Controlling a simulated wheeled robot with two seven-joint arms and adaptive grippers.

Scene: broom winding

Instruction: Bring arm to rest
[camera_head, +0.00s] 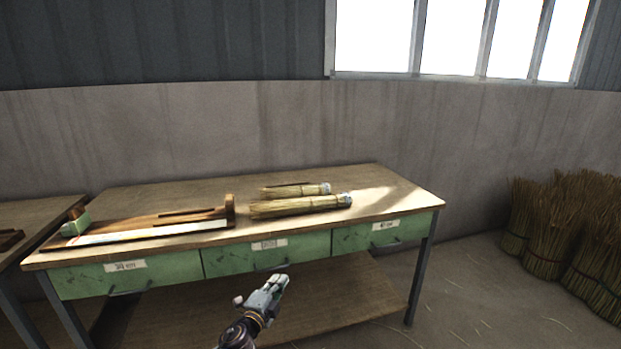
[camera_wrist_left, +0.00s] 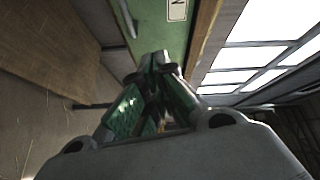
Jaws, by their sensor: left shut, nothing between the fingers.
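My left gripper (camera_head: 277,284) is in front of the workbench, below the tabletop edge and near the green drawers. Its fingers are together and empty. In the left wrist view the closed fingers (camera_wrist_left: 160,62) point at a green drawer front (camera_wrist_left: 160,28). On the workbench top (camera_head: 330,172) lie two straw bundles (camera_head: 300,205), side by side, each with a pale band at its right end. A wooden winding fixture (camera_head: 150,226) with a green block sits on the left part of the top. My right gripper is not in view.
The bench has green drawers (camera_head: 265,252) with labels and a lower shelf (camera_head: 340,300). Another table (camera_head: 30,215) stands at the left. Several straw bundles (camera_head: 560,225) stand on the floor at the right. The right part of the benchtop is clear.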

